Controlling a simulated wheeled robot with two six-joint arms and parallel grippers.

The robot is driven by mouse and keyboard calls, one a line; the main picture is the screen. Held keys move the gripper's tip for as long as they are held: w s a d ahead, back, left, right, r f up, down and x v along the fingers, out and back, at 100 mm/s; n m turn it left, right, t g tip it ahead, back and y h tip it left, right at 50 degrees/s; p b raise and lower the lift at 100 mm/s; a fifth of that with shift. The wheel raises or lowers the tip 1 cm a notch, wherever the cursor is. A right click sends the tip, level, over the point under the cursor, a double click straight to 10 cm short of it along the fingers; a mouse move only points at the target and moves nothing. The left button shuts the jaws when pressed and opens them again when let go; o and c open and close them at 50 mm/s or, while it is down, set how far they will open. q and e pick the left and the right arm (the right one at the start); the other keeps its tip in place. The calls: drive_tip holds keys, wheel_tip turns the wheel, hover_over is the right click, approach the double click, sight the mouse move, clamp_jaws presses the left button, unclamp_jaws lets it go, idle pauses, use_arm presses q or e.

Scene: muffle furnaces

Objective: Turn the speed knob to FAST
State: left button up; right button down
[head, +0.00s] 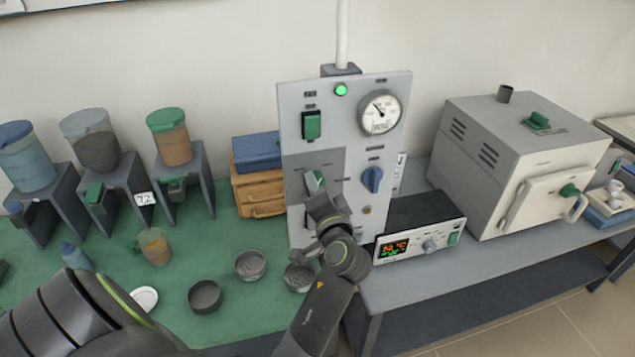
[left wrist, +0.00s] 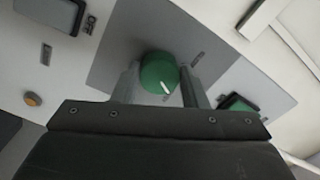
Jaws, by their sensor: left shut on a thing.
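A grey control panel (head: 345,110) stands upright on the bench with a green knob (head: 318,178) at its lower left, mostly hidden behind my left gripper (head: 322,200). In the left wrist view the green knob (left wrist: 157,72) sits on a darker grey plate (left wrist: 118,55), with a white pointer mark on its face. The fingers of my left gripper (left wrist: 160,86) are on either side of the knob and shut on it. Small labels by the knob are too blurred to read. My right gripper is not in view.
The panel also bears a blue knob (head: 372,180), a green switch (head: 311,126), a lit green lamp (head: 341,89) and a dial gauge (head: 380,112). A display unit (head: 416,242) and a furnace (head: 520,160) stand to the right. Hoppers, dishes and a brown box (head: 258,193) are left.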

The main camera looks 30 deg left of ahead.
use_arm(q)
drive_tip(key=m+p, duration=0.1)
drive_tip(key=m, duration=0.2)
drive_tip(key=shift+r+p, duration=0.1)
drive_tip(key=shift+p, duration=0.2)
idle(0.4)
drive_tip(key=o, duration=1)
drive_tip(key=shift+a, duration=0.1)
